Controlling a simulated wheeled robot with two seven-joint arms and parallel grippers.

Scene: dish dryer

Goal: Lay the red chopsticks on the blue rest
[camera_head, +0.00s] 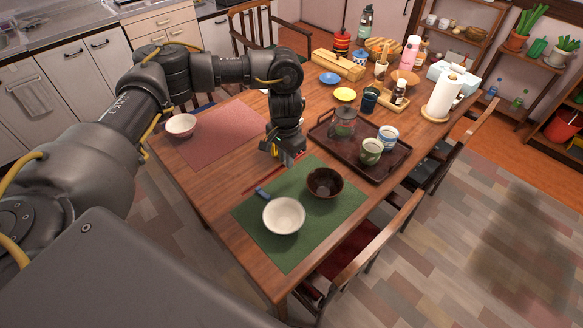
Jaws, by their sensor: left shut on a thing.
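My left gripper (290,162) reaches down over the far left corner of the green mat and is shut on the red chopsticks (262,180). The chopsticks show as a thin red line running from below the gripper toward the lower left. The small blue rest (262,192) lies on the green mat's (296,252) left part, just nearer than the chopsticks. I cannot tell whether the chopsticks touch it. My right gripper is not in view.
A white bowl (284,216) and a dark brown bowl (324,183) stand on the green mat close to the rest. A dark tray (340,152) with a teapot and cups lies to the right. A pink mat (215,135) with a bowl (181,125) lies to the left.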

